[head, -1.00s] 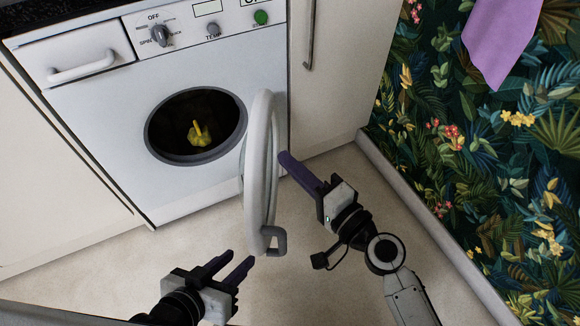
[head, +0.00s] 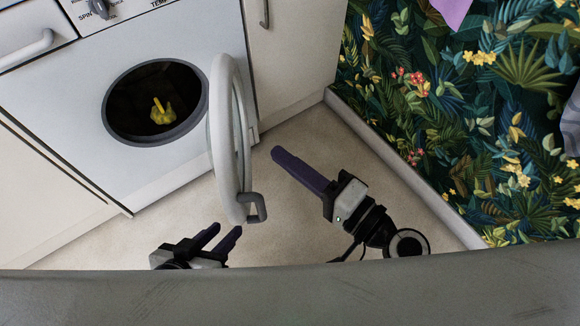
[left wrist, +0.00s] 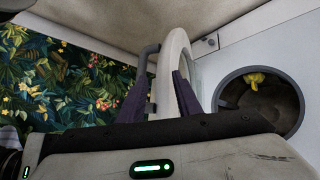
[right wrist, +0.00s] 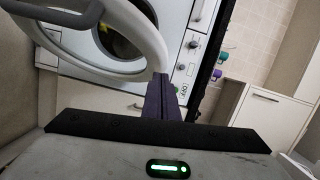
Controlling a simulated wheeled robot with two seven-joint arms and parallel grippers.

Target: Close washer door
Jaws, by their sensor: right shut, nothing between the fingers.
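The washer (head: 80,110) is white, and its round opening shows a yellow item (head: 162,112) inside. Its round door (head: 219,150) stands wide open, swung out on the right of the opening, with a grey handle (head: 263,208) at its lower end. My left gripper (head: 224,231) is open and empty just below the door's lower end. In the left wrist view the door (left wrist: 172,55) shows beyond and between the spread fingers. My right gripper (head: 276,153) is shut and empty, to the right of the door with a gap. The right wrist view shows the door (right wrist: 150,45) beyond its fingers.
A cream cupboard (head: 295,60) stands right of the washer, and another (head: 40,190) to its left. A leafy patterned wall (head: 440,110) with a skirting board bounds the right side. The floor (head: 310,205) is clear. A grey surface (head: 290,300) covers the bottom of the head view.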

